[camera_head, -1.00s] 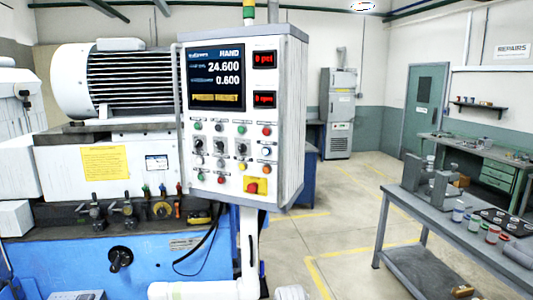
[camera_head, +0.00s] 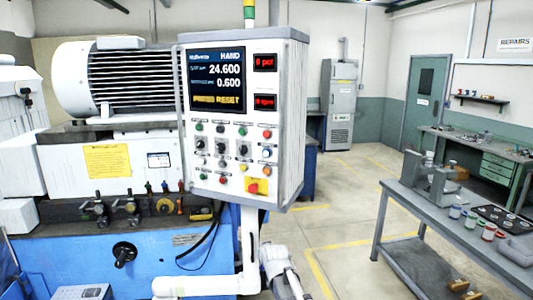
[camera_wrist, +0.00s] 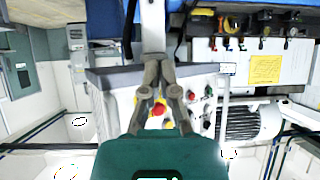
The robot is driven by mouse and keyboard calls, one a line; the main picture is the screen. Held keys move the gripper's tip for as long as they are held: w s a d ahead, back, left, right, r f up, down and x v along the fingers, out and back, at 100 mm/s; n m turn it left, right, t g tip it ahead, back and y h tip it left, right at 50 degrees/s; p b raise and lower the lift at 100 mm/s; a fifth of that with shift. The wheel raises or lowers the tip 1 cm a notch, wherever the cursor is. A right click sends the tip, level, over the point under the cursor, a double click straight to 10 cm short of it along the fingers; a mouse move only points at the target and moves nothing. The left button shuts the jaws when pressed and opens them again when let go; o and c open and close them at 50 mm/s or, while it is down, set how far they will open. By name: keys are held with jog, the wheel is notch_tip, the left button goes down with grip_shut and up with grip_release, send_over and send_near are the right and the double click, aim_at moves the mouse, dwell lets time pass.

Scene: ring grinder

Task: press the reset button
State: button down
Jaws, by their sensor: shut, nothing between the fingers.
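The control panel (camera_head: 216,170) hangs upright on a white post. Its face carries rows of small buttons and knobs, among them a blue-white button (camera_head: 266,153) at the right and a red mushroom button (camera_head: 253,187) on a yellow plate. The labels are too small to read, so I cannot tell which button is reset. The screen (camera_head: 217,78) shows 24.600, 0.600 and a yellow line ending in RESET. In the wrist view, upside down, my gripper (camera_wrist: 158,64) is shut and empty, apart from the buttons. The red mushroom button (camera_wrist: 158,109) shows between its fingers.
The blue and white grinder (camera_head: 110,160) stands behind and left of the panel. A grey worktable (camera_head: 455,240) with small parts is at the right. Open floor (camera_head: 335,225) lies between them. My white arm shows at the bottom, below the panel.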

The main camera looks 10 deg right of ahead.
aim_at(264, 151)
jog(key=w+r+t+p, duration=0.3)
jog(key=w+r+t, duration=0.3)
jog(key=r, duration=0.8)
jog(key=w+a+r+m+t+h+p, duration=0.1)
jog(key=w+r+t+p, duration=0.2)
jog(key=w+r+t, duration=0.4)
jog(key=shift+w+r+t+p, duration=0.3)
jog(key=shift+r+t, duration=0.2)
jog(key=shift+r, duration=3.25)
jog(key=shift+w, duration=0.1)
jog(key=shift+w+d, duration=0.8)
jog(key=shift+w, duration=0.4)
jog(key=shift+w+d, duration=0.8)
jog(key=shift+w, duration=0.4)
jog(key=shift+w+d, duration=0.8)
jog(key=shift+w, duration=0.4)
jog(key=shift+w+d, duration=0.55)
jog(key=shift+w, duration=0.25)
jog(key=shift+s+a, duration=0.1)
jog(key=shift+s, duration=0.05)
jog(key=shift+s+a, duration=0.45)
jog(key=shift+s, duration=0.2)
jog(key=shift+s, duration=0.1)
